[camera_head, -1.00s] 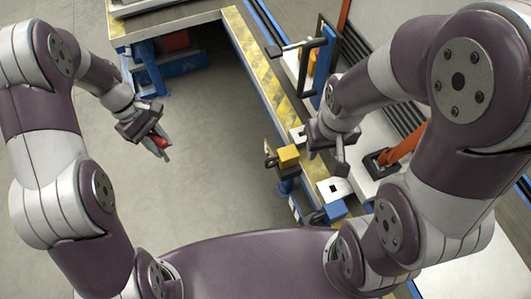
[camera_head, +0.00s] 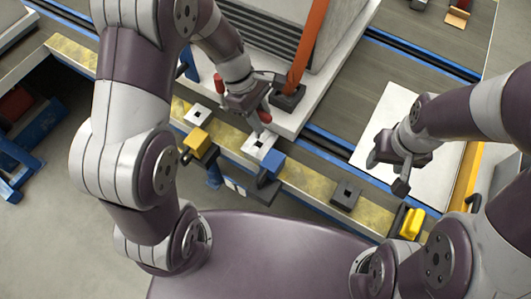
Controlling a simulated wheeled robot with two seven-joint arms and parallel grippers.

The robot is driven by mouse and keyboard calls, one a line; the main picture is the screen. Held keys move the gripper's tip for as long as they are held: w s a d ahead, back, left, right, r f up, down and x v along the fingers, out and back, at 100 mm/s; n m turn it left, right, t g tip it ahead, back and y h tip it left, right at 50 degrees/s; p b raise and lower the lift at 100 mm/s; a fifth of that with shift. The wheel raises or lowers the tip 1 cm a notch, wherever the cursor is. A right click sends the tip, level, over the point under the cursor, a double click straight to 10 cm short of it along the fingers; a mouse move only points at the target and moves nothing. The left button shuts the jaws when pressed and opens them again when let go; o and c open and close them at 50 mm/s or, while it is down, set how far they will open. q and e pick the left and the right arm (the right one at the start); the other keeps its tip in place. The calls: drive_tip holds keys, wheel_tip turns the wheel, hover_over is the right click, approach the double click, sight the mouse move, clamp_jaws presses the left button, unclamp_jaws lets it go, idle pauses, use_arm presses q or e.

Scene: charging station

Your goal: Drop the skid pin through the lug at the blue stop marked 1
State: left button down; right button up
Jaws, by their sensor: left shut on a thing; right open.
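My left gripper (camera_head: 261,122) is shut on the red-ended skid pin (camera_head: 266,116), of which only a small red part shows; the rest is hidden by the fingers. It hangs just above and behind a white plate lug with a dark square hole (camera_head: 259,144). The blue stop (camera_head: 268,162) sits at the front of that lug; I cannot read a number on it. I cannot tell how far the pin is from the hole. My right gripper (camera_head: 388,180) is open and empty, over the front part of a white board.
A yellow stop (camera_head: 197,140) and another white holed plate (camera_head: 198,115) are left of the blue stop. A black holed block (camera_head: 345,195) and a yellow block (camera_head: 411,223) lie right along the rail. An orange-red post (camera_head: 308,45) stands close behind my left gripper.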

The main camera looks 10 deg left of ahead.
use_arm(q)
wheel_tip(320, 180, down, 8)
drive_tip(key=b, duration=0.3)
drive_tip(key=shift+f, duration=0.45)
drive_tip(key=shift+r, duration=0.1)
drive_tip(key=c, duration=0.9)
unclamp_jaws()
drive_tip(key=shift+f, duration=0.2)
